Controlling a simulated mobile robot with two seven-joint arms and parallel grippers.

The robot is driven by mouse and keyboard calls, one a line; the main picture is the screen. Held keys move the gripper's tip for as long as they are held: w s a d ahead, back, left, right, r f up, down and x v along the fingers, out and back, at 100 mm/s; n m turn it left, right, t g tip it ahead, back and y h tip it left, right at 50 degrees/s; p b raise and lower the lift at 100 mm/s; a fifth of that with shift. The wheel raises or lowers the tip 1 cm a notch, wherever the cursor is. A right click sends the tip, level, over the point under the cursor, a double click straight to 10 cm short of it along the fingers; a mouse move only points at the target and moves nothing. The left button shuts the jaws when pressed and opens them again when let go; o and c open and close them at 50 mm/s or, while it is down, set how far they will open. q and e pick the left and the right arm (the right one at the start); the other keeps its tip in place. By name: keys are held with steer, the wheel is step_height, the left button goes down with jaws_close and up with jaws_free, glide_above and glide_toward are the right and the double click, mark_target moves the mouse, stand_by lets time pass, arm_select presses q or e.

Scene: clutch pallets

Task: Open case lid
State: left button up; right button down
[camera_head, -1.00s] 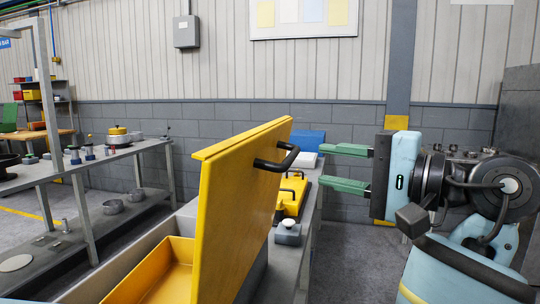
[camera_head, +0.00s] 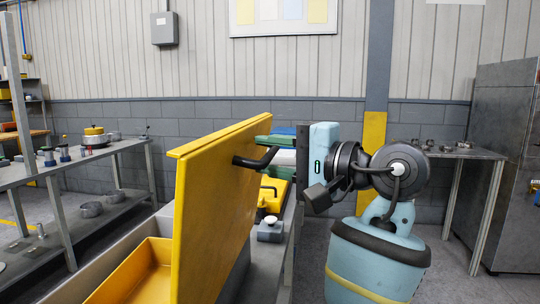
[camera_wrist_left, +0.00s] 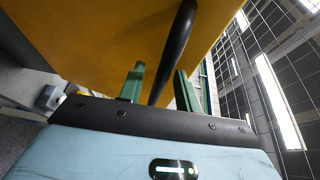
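The case lid (camera_head: 215,195) is a yellow panel standing raised and tilted above the yellow case (camera_head: 138,274) in the head view. A black bar handle (camera_head: 257,160) projects from the lid's right face. My left gripper (camera_head: 264,141) is on the right side of the lid at the handle, its green fingers partly hidden. In the left wrist view, the handle (camera_wrist_left: 178,45) runs down between the two green fingers (camera_wrist_left: 159,72), which stand apart, with the lid's underside (camera_wrist_left: 95,35) above. Contact with the handle cannot be told. My right gripper is not in view.
A smaller yellow case (camera_head: 273,192) and a grey block with a knob (camera_head: 270,230) sit on the bench behind the lid. A grey shelf table (camera_head: 95,158) with several parts stands left. Another table (camera_head: 465,153) and a grey cabinet (camera_head: 510,130) stand right.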

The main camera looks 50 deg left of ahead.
arm_select(q)
steer(key=shift+a, duration=0.2)
steer(key=shift+c, duration=0.3)
jaws_close()
